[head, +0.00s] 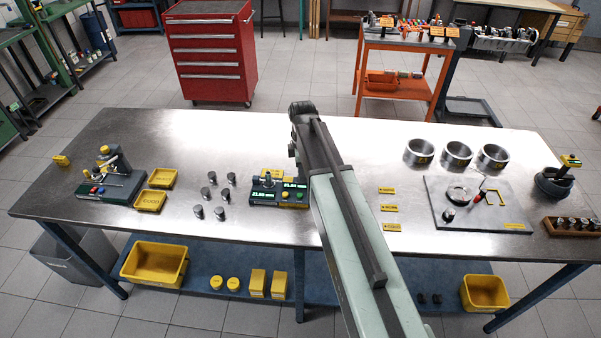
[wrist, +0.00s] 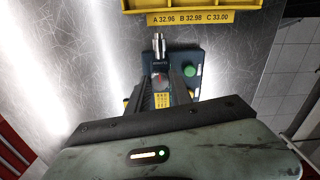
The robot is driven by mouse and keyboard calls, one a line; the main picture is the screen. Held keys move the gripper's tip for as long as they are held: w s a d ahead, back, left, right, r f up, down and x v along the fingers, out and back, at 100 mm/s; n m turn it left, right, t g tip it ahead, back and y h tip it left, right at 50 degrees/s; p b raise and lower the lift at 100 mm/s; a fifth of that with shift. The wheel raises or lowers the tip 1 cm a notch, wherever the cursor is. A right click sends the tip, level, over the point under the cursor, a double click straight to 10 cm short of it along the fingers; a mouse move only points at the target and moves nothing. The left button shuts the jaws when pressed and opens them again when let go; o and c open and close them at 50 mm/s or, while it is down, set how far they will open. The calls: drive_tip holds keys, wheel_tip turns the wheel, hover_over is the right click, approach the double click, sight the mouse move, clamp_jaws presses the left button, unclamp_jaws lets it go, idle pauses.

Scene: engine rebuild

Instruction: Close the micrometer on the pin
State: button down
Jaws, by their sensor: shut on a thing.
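The bench micrometer (head: 279,196) is a dark blue unit with lit green displays and small buttons, at the middle of the steel bench. In the wrist view its blue base (wrist: 184,60) shows a green button (wrist: 190,70). A silver cylinder, apparently the pin (wrist: 159,46), shows just beyond my fingertips; whether the micrometer touches it I cannot tell. My gripper (wrist: 162,84) is over the unit, its dark fingers shut on a part of the micrometer that they mostly hide. In the head view my arm hides the gripper.
Several loose metal pins (head: 220,213) stand left of the micrometer. Yellow trays (head: 151,201) lie farther left. A yellow label (wrist: 205,18) with sizes A, B, C is beyond the unit. Metal rings (head: 456,155) and a grey board (head: 480,222) occupy the right side.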

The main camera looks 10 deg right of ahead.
drive_tip(key=shift+w, duration=0.1)
drive_tip(key=c, duration=1.1)
unclamp_jaws()
drive_tip(key=shift+d, duration=0.1)
drive_tip(key=shift+c, duration=0.2)
wheel_tip(320, 180, up, 8)
drive_tip(key=p, duration=0.8)
drive_tip(key=shift+f, duration=0.1)
